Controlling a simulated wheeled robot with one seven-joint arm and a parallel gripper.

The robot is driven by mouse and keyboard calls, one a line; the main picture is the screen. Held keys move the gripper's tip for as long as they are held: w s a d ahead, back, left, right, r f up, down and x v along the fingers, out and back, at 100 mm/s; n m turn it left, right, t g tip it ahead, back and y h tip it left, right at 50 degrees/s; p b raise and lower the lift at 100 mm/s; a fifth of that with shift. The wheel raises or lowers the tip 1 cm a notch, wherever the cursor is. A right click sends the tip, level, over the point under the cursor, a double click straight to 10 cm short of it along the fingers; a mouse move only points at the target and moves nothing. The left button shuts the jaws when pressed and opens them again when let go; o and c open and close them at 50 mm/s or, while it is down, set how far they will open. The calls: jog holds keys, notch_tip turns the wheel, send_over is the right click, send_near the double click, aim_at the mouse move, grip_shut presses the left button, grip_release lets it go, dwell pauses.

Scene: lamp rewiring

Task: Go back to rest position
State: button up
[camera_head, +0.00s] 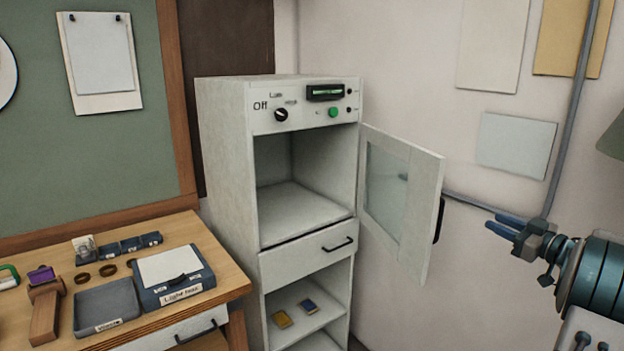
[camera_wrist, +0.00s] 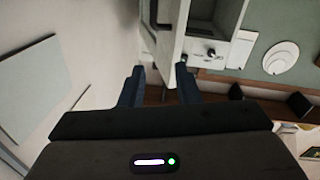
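My gripper (camera_head: 498,223) is at the right of the head view, with its blue fingers pointing left towards the cabinet door (camera_head: 424,215). The fingers are apart with nothing between them; the gap also shows in the wrist view (camera_wrist: 160,78). The door stands open to the right of the white cabinet (camera_head: 225,170), and its dark handle (camera_head: 439,220) faces my gripper. A gap of wall shows between the fingertips and the handle in the head view.
The cabinet's upper compartment (camera_head: 300,210) looks empty, above a closed drawer (camera_head: 310,255). Two small items (camera_head: 308,306) lie on the lower shelf. A wooden workbench (camera_head: 215,255) at left holds a labelled box (camera_head: 180,275) and a grey tray (camera_head: 105,305). A pipe runs along the right wall.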

jog(key=w+a+r+m+t+h, duration=0.2)
jog(key=w+a+r+m+h, duration=0.2)
jog(key=a+r+h, duration=0.25)
jog(key=s+a+m+g+h, duration=0.2)
jog(key=s+a+m+h, duration=0.1)
jog(key=a+h, duration=0.25)
jog(key=s+a+f+g+y, duration=0.1)
jog(key=s+a+f+g, duration=0.3)
jog(key=s+a, duration=0.3)
jog(key=s+a+f+g+y, duration=0.1)
jog(key=s+a+f+g, duration=0.3)
jog(key=s, duration=1)
jog(key=s+a+f+g+y, duration=0.1)
jog(key=s+a+f+g, duration=0.3)
jog(key=s+a+f, duration=0.4)
jog(key=s+a, duration=0.3)
jog(key=shift+s+a+f+m+g, duration=0.2)
jog(key=shift+s+f+m+g, duration=0.1)
jog(key=shift+s+f, duration=0.05)
